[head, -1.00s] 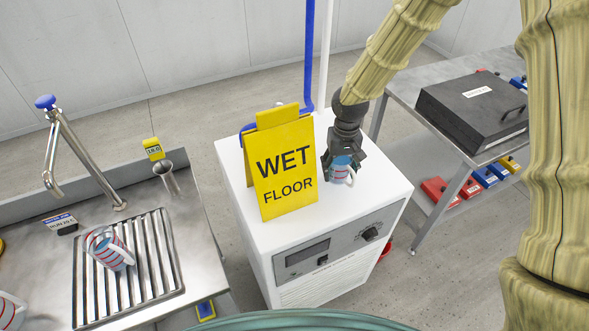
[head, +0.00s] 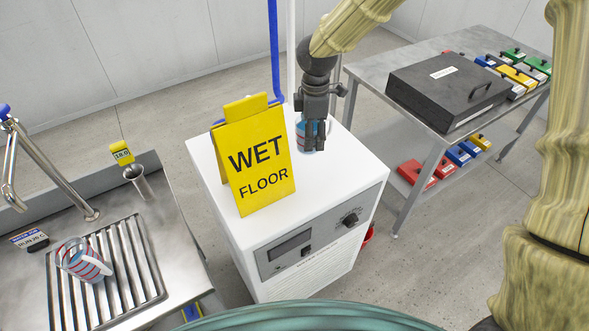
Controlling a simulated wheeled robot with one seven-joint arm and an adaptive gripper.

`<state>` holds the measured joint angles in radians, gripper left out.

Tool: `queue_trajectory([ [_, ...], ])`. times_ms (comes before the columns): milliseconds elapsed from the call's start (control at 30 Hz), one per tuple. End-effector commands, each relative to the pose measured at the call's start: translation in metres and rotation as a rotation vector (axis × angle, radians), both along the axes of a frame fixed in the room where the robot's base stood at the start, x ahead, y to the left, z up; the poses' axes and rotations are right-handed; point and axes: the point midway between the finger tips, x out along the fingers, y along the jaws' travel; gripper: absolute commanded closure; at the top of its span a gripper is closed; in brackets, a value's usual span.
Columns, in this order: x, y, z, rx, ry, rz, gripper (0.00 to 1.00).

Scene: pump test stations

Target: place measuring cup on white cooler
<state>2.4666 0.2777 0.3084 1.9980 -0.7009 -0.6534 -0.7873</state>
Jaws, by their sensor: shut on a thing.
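The white cooler (head: 347,176) is a tall box with a control panel on its front and a flat top. My gripper (head: 315,148) is over the back right of that top, fingers pointing down, shut on a measuring cup (head: 303,133) with blue showing. The gripper hides much of this cup. I cannot tell whether its base touches the cooler top.
A yellow WET FLOOR sign (head: 257,165) stands on the cooler, just left of the held cup. A steel sink bench (head: 185,255) is at left. At right, a steel table (head: 367,78) carries a black case (head: 445,90). The cooler's front right top is clear.

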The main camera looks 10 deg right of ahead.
Motion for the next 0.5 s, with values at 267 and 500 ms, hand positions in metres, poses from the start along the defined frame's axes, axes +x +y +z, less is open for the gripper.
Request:
queue_trajectory([
  [267, 0.0, -0.001, -0.01, -0.003, 0.001, 0.072, 0.74],
  [500, -0.001, -0.001, -0.043, -0.003, 0.001, 0.069, 0.74],
])
